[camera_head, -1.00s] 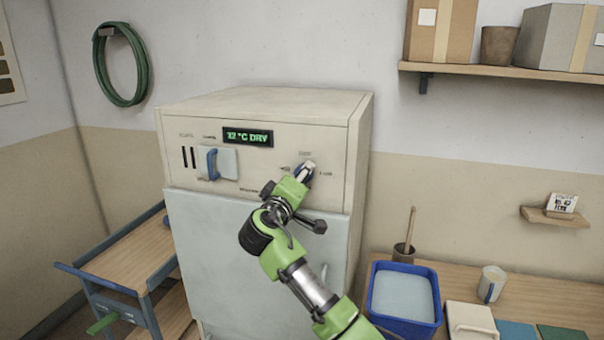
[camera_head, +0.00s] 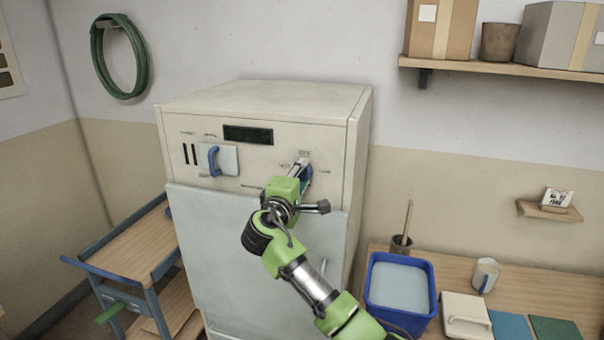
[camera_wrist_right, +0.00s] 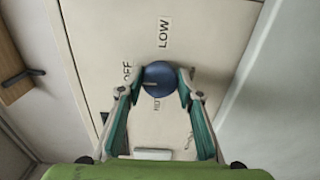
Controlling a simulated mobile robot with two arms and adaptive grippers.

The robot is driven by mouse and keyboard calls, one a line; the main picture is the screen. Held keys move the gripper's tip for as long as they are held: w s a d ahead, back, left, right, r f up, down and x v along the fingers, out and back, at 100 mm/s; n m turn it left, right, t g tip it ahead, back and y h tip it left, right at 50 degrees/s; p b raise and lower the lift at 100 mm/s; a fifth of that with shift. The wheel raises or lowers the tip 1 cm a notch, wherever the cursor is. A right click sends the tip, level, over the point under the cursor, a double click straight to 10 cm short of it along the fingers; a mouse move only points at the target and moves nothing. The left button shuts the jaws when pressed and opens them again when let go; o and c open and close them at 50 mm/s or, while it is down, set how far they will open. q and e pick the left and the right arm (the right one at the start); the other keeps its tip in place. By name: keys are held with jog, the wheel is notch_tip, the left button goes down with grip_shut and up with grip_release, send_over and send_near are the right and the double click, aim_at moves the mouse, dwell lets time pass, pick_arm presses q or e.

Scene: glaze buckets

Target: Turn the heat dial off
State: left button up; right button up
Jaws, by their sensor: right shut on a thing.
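The blue heat dial (camera_wrist_right: 159,78) is on the upper panel of the cream cabinet (camera_head: 265,105). In the wrist view, the OFF label lies left of it and LOW above it in the picture. A pale mark on the dial's face lies on its left side, toward OFF. My right gripper (camera_wrist_right: 158,84) is shut on the dial, with one finger on each side. In the head view the dial (camera_head: 309,173) is partly hidden by my right gripper (camera_head: 303,168). The cabinet's display (camera_head: 248,135) is dark. My left gripper is not in view.
A blue-handled latch (camera_head: 214,160) is left of the dial. The cabinet door (camera_head: 215,235) is closed below the panel. A blue bucket (camera_head: 400,287) and a mug (camera_head: 485,275) stand on the bench at right. A trolley (camera_head: 125,255) stands at left.

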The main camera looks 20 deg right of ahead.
dwell(0.3)
jog(key=o, duration=1.1)
jog(key=v, duration=1.2)
jog(key=shift+f, duration=0.1)
